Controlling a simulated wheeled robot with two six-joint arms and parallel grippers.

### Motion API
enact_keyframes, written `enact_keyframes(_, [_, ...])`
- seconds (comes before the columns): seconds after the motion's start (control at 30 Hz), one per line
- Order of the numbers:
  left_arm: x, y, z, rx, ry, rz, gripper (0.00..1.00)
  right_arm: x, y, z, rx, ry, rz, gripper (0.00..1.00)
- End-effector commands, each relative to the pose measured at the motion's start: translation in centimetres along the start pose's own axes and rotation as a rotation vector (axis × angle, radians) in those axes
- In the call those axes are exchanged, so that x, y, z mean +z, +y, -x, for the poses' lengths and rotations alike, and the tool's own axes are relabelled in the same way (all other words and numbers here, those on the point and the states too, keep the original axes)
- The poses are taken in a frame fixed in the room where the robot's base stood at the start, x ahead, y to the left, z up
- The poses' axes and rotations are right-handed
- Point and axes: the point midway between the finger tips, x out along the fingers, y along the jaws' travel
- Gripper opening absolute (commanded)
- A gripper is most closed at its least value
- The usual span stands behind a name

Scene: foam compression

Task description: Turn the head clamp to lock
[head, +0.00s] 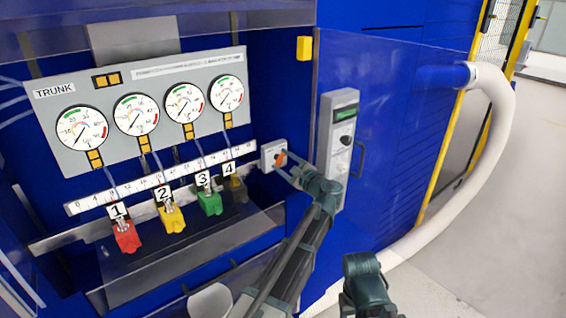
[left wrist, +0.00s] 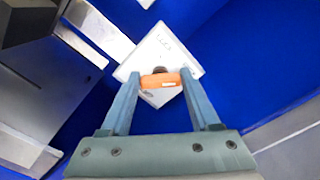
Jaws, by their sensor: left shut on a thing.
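The orange turn handle (head: 281,158) sits on a small white box (head: 268,151) on the blue panel, right of the white scale rail. In the left wrist view the orange handle (left wrist: 160,79) lies crosswise on the face of the white box (left wrist: 160,50). My left gripper (head: 286,165) is shut on the handle, with one finger at each end of it; the fingers also show in the left wrist view (left wrist: 160,85). The lettering on the box is too small to read. My right gripper's fingers do not show.
Red (head: 126,236), yellow (head: 172,218) and green (head: 209,202) numbered blocks stand left of my left arm, below the gauge panel (head: 150,70). A grey control box (head: 341,140) is close on the right. A thick white hose (head: 497,125) curves at the far right.

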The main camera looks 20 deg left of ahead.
Motion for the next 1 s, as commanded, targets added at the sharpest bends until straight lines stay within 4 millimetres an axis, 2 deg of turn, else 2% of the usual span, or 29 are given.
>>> enact_keyframes(1.0, [-0.24,0.57,0.1,0.004,0.0,0.94,0.07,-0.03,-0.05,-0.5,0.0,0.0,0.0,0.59])
